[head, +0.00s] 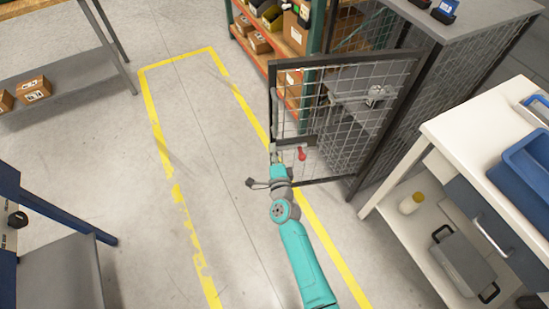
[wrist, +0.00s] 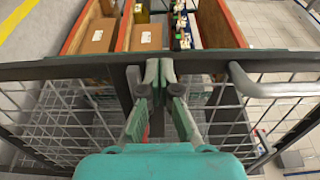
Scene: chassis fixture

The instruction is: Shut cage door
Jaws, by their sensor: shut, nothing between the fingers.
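The cage door (head: 345,125), a dark frame with wire mesh, stands open, swung out from the cage (head: 425,110) toward the left. My gripper (head: 278,157) is low by the door's free left edge. In the wrist view my gripper (wrist: 152,70) is shut and empty, its fingertips at a dark bar of the door frame (wrist: 70,70). I cannot tell whether they touch it. A grey bar handle (wrist: 275,88) is to the right of the fingers, apart from them. A red piece (head: 301,154) hangs by the door just right of my gripper.
Shelving (head: 262,45) with boxes stands behind the door. A white workbench (head: 470,130) with a blue tray (head: 530,170) stands at the right, with a grey toolbox (head: 462,262) on its lower shelf. The yellow-marked floor (head: 190,120) to the left is clear.

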